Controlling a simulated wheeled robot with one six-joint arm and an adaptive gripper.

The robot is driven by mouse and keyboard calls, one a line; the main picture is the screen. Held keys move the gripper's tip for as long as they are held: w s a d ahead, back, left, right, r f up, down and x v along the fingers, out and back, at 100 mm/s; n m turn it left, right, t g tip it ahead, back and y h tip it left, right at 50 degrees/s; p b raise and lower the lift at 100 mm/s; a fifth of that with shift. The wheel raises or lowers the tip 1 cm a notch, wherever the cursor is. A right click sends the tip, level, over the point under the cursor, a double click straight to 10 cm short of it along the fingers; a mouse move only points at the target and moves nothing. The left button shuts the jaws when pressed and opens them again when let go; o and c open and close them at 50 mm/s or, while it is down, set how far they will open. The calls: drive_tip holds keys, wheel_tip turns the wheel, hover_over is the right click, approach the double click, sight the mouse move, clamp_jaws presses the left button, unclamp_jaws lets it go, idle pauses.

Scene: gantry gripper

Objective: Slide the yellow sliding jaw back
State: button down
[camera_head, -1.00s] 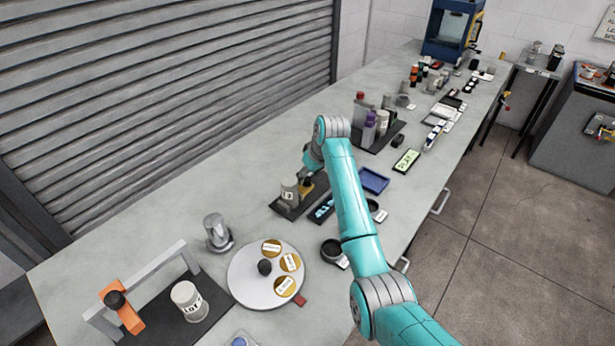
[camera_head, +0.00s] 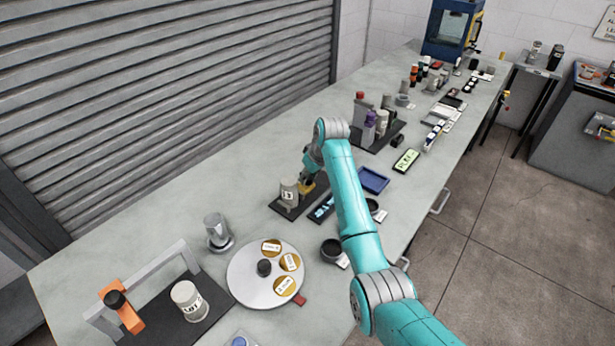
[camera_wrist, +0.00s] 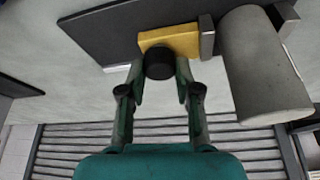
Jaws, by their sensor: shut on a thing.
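The yellow sliding jaw (camera_wrist: 180,39) sits on a dark base plate (camera_wrist: 105,30) in the wrist view, with a black round knob (camera_wrist: 160,63) on its near side. My gripper (camera_wrist: 160,70) is shut on the knob, one finger on each side. A grey metal block (camera_wrist: 207,36) stands beside the jaw's right end, next to a grey cylinder (camera_wrist: 260,65). In the head view the yellow jaw (camera_head: 307,187) shows partly below my gripper (camera_head: 308,175), and the labelled cylinder (camera_head: 289,192) stands to its left on the dark plate (camera_head: 285,210).
A dark display panel (camera_head: 322,208) and a blue tray (camera_head: 373,180) lie right of the plate. A round turntable (camera_head: 240,285) and a silver cup (camera_head: 217,230) stand in front. Several bottles (camera_head: 370,125) stand behind. The bench left of the plate is clear.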

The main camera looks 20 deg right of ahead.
drive_tip(key=shift+w+d, duration=0.5)
drive_tip(key=shift+d, duration=0.2)
drive_tip(key=shift+w+d, duration=0.45)
drive_tip(key=shift+d, duration=0.25)
drive_tip(key=c, duration=0.8)
unclamp_jaws()
drive_tip(key=shift+d, duration=0.1)
drive_tip(key=v, duration=1.2)
